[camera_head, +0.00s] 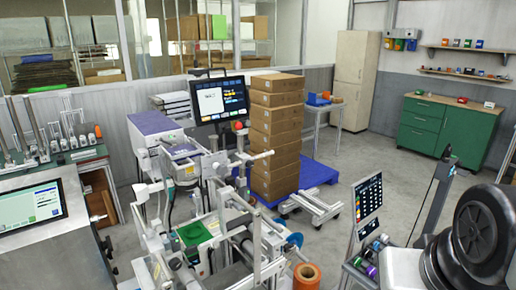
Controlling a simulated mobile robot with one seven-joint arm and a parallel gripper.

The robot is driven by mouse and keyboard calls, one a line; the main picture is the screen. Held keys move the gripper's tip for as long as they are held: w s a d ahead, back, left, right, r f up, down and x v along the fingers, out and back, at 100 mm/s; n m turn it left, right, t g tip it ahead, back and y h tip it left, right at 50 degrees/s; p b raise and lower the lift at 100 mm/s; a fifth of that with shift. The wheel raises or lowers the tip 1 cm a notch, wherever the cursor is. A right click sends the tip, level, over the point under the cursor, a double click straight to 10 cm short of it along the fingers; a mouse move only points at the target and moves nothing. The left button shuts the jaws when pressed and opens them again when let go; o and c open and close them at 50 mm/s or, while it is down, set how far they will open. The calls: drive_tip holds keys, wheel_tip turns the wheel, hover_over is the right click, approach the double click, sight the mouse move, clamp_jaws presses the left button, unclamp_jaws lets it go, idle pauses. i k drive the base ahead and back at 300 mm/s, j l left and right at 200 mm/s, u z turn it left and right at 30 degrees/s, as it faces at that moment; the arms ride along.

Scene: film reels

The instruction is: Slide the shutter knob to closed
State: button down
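No shutter knob can be made out for sure in the head view. A white and grey machine (190,168) with rails, rods and several small knobs and handles stands in the middle foreground. A green pad (194,233) lies on its lower part, and a blue round knob (295,240) sits on its right side. The parts are too small and crowded to tell which one is a shutter knob or how it is set. My gripper is not in view.
A dark monitor (220,98) stands behind the machine. Stacked brown boxes (275,135) rest on a blue pallet (318,174). A touchscreen console (30,206) stands at left, and a screen on a stand (368,200) at right. Open floor (385,165) lies towards the green cabinet (440,128).

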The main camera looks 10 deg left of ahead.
sight(147, 161)
drive_tip(key=j, duration=1.9)
